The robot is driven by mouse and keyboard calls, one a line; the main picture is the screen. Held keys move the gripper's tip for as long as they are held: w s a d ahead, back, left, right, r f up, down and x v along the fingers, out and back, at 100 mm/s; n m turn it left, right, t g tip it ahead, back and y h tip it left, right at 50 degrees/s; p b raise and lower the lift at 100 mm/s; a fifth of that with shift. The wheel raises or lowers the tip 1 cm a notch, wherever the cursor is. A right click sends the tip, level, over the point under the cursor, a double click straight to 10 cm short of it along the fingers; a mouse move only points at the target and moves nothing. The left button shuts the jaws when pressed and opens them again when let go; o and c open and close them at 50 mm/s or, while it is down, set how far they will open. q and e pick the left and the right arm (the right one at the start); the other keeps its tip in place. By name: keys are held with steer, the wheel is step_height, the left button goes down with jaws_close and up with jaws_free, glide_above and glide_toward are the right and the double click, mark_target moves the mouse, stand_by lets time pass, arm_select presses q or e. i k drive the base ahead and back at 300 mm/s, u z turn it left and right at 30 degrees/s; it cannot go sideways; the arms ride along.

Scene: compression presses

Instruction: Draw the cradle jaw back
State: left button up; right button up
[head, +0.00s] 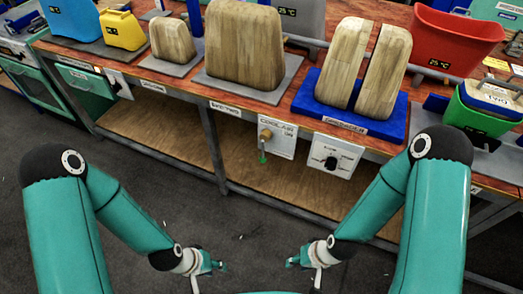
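Two upright wooden blocks, the left one (347,62) and the right one (384,72), stand side by side on a blue base (313,100) with a narrow gap between them. This may be the cradle with its jaw, but its front label is too small to read surely. A white box with a black knob (331,162) hangs on the bench front below it. My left gripper (222,266) and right gripper (291,263) hang low over the floor in front of the bench, apart from everything. Both look empty; their finger opening is too small to tell.
On the bench (187,93) stand a large wooden block (244,46), a smaller wooden block (173,41), a yellow container (122,30), a red bin (447,40) and a green bin (478,116). A coolant box (277,137) hangs on the front edge. The floor before the bench is clear.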

mark_target(493, 150)
steer(key=u, duration=1.45)
steer(key=i, duration=0.15)
steer(key=z, duration=3)
steer(key=k, duration=0.9)
steer(key=z, duration=0.25)
steer(key=i, duration=0.9)
steer(key=u, duration=0.1)
